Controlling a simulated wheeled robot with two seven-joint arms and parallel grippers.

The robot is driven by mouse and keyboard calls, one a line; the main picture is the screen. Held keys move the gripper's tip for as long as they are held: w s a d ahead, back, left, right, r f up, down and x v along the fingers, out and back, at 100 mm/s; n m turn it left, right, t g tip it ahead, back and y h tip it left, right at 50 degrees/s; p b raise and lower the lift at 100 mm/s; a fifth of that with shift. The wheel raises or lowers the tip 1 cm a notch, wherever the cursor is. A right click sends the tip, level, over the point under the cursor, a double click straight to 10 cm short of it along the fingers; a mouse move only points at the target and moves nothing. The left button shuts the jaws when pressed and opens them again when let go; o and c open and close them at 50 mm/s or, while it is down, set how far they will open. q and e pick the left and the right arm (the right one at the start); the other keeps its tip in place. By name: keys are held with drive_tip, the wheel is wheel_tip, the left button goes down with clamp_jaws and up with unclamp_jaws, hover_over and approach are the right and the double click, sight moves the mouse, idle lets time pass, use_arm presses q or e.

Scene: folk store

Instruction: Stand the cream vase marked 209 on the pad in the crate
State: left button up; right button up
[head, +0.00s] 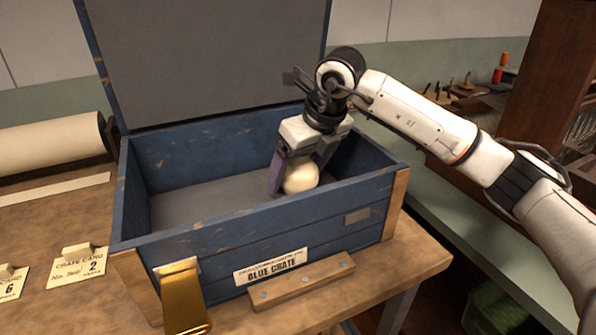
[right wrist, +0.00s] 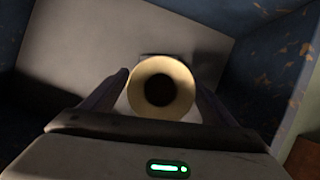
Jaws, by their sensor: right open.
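The cream vase (head: 301,178) is inside the blue crate (head: 228,242), toward its right end. In the right wrist view the vase (right wrist: 141,92) shows its round rim and dark mouth from above, so it looks upright. My right gripper (head: 296,180) reaches down into the crate with its fingers on either side of the vase. The fingers are open, with a gap beside the vase in the right wrist view. The number on the vase cannot be seen. The grey crate floor shows; a darker patch (right wrist: 208,66) beside the vase may be the pad. My left gripper is not in view.
The crate's lid (head: 205,60) stands open at the back. The crate's walls surround my right gripper closely at the right end. A brass latch (head: 183,298) hangs at the front. Crate cards (head: 78,265) and a paper roll (head: 55,145) lie on the table at left.

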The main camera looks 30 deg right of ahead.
drive_tip(key=v, duration=1.2)
drive_tip(key=shift+p, duration=0.45)
idle(0.5)
